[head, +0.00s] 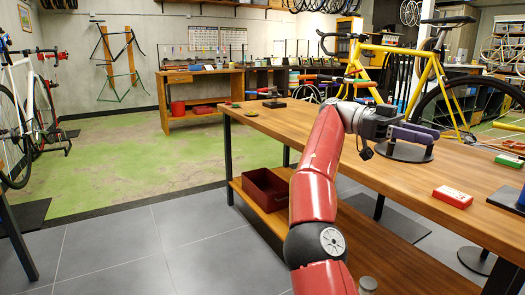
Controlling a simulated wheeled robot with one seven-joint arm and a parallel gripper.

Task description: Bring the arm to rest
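My red arm rises from the bottom of the head view and bends over the wooden workbench (290,125). Its dark grey wrist and my gripper (408,131) are at the upper right, above the bench top. Purple-blue elongated parts show at the end of the wrist, over a round black base (405,151) on the bench. I cannot tell whether these parts are fingers or a separate object. The fingertips are not clear, so neither opening nor grip can be made out.
A red box (453,196) lies on the bench's right part. A dark red bin (266,189) sits on the lower shelf. A yellow bicycle (430,70) stands behind the bench. Grey tiled floor (150,245) is clear at left.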

